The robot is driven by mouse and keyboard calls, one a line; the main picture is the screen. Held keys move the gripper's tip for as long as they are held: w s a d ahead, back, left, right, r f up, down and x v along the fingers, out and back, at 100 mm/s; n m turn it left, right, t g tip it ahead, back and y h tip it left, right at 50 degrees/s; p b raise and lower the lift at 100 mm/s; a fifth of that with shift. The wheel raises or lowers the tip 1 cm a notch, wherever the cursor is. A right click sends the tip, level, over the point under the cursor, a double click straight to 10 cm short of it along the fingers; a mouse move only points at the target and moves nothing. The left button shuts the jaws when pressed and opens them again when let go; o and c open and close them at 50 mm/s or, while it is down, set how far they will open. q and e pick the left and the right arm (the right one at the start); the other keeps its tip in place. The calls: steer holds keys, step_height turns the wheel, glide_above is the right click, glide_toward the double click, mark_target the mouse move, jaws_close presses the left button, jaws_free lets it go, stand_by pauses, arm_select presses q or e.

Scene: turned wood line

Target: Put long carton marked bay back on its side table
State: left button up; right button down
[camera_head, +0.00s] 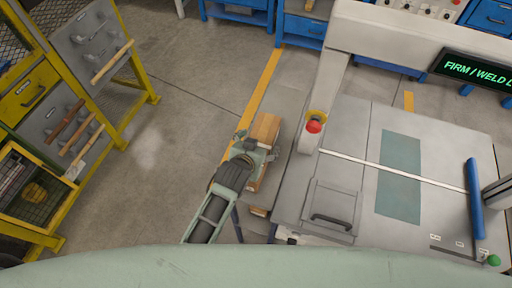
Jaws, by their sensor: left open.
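A long brown carton (266,128) lies lengthwise beside the left edge of the big grey machine. It appears to rest on or just above the narrow grey side table (288,100); I cannot tell whether it touches. Any marking on it is too small to read. My left gripper (256,148) is open over the carton's middle and hides part of it. The carton's near end shows below the gripper. I cannot tell whether the fingers touch the carton. My right gripper is not in view.
The machine table (360,140) fills the right side, with a red button (314,127) near the carton and a blue roller (474,198). A yellow rack (137,75) holding rods stands left. Bare floor (160,130) lies between. Another brown piece (258,211) shows low near the side table.

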arm_select(q)
steer(key=b+v, duration=0.1)
steer(key=v, duration=1.1)
steer(key=shift+a, duration=0.15)
steer(key=s+a+f+n+g+y, duration=0.25)
steer(key=s+a+g, duration=0.35)
steer(key=s+a, duration=1.1)
step_height(320, 180, down, 29)
steer(key=s+m+g+b, duration=0.1)
steer(key=s+g+b, duration=0.1)
steer(key=b, duration=0.2)
steer(key=s+a+f+b, duration=0.1)
steer(key=s+f, duration=0.7)
steer(key=f, duration=0.2)
steer(key=s+a+f+g+b, duration=0.1)
steer(key=s+a+f+b, duration=0.1)
steer(key=s+f, duration=0.6)
step_height(320, 180, down, 3)
steer(key=shift+s+r+y, duration=0.1)
steer(key=shift+s+y, duration=0.05)
steer(key=shift+y, duration=0.2)
